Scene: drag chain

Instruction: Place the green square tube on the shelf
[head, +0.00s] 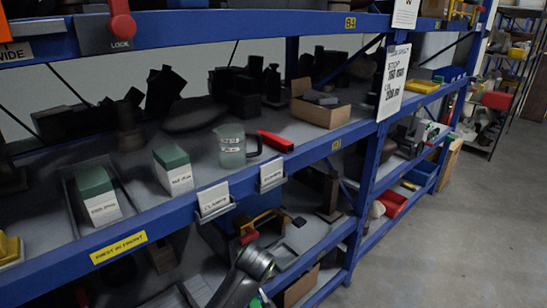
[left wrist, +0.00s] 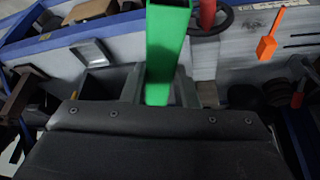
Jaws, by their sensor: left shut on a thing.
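The bright green square tube (left wrist: 166,50) is in the left wrist view, running up from between my fingers past the top edge. My left gripper (left wrist: 160,92) is shut on its lower part. In the head view only a grey and black part of an arm shows at the bottom; I cannot make out the gripper or the tube there. The shelf is a blue-framed rack (head: 190,215) with a grey upper board and a lower level. My right gripper is in neither view.
On the upper board stand two green-topped boxes (head: 97,195) (head: 173,170), a clear measuring jug (head: 231,147), a red tool (head: 275,141) and a cardboard box (head: 320,112). Dark parts crowd the back. An orange tool (left wrist: 267,47) hangs in the wrist view. Floor (head: 450,240) at right is clear.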

